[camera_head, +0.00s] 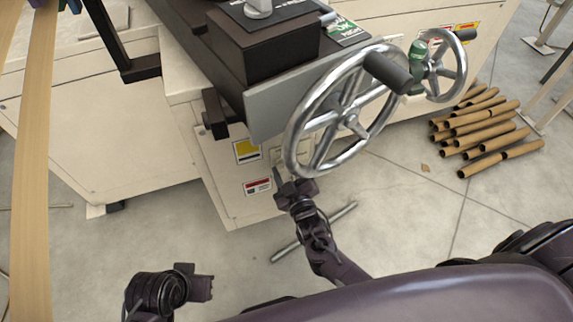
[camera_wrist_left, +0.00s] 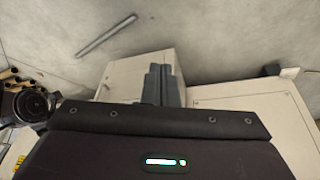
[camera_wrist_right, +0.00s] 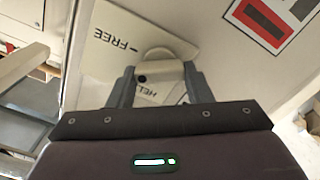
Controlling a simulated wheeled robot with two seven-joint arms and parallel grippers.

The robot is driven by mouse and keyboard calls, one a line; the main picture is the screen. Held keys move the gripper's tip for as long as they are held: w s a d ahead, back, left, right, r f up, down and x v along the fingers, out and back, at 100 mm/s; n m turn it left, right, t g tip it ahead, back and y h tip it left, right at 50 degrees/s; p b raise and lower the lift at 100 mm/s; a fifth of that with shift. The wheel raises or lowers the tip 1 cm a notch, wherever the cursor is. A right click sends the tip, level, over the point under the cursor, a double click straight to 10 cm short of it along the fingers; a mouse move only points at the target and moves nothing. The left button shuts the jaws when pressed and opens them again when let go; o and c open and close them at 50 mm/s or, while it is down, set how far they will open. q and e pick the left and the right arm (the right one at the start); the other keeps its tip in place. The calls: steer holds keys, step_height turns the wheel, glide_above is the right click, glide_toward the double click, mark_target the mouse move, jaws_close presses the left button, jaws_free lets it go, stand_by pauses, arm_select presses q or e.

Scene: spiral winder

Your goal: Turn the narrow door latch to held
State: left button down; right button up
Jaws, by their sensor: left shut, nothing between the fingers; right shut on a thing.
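The narrow door latch (camera_wrist_right: 158,70) is a small cream piece on the cream door, in the right wrist view. A pale plate behind it reads FREE (camera_wrist_right: 124,45) and, partly hidden by the latch and fingers, HEL... (camera_wrist_right: 150,92). My right gripper (camera_wrist_right: 157,82) is shut on the latch, with one grey finger on each side. In the head view my right gripper (camera_head: 284,180) is at the cabinet front, below the large handwheel, and hides most of the latch. I cannot tell which word the latch points to. My left gripper (camera_wrist_left: 162,84) is shut and empty, away from the cabinet.
A large chrome handwheel (camera_head: 295,128) overhangs my right gripper, with a smaller one (camera_head: 447,66) behind. A metal bar (camera_head: 313,232) and stacked cardboard tubes (camera_head: 485,130) lie on the floor.

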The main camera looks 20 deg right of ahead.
steer(key=n+p, duration=0.1)
steer(key=n, duration=0.1)
steer(key=shift+r+n, duration=0.1)
steer(key=shift+n, duration=0.3)
steer(key=n+p, duration=0.1)
steer(key=n, duration=0.2)
steer(key=shift+a+n+p, duration=0.1)
steer(key=shift+n+p, duration=0.2)
steer(key=shift+p, duration=0.1)
steer(key=shift+n, duration=0.4)
arm_select(q)
steer(key=shift+s+a+f+n+g+y+p, duration=0.15)
steer(key=shift+a+f+g+y+p, duration=0.15)
steer(key=shift+a+f, duration=0.35)
steer(key=shift+s+a+f+n+g+y+p, duration=0.2)
steer(key=shift+a+f+g, duration=0.25)
steer(key=shift+a+f, duration=0.2)
steer(key=shift+s+a+f+n+g+y+p, duration=0.15)
steer(key=shift+a+f+g+y+p, duration=0.15)
steer(key=shift+a+f, duration=0.35)
arm_select(e)
steer(key=shift+f+n, duration=0.15)
steer(key=shift+n, duration=0.95)
steer(key=shift+f+n, duration=0.1)
steer(key=shift+n, duration=1)
steer(key=o, duration=1)
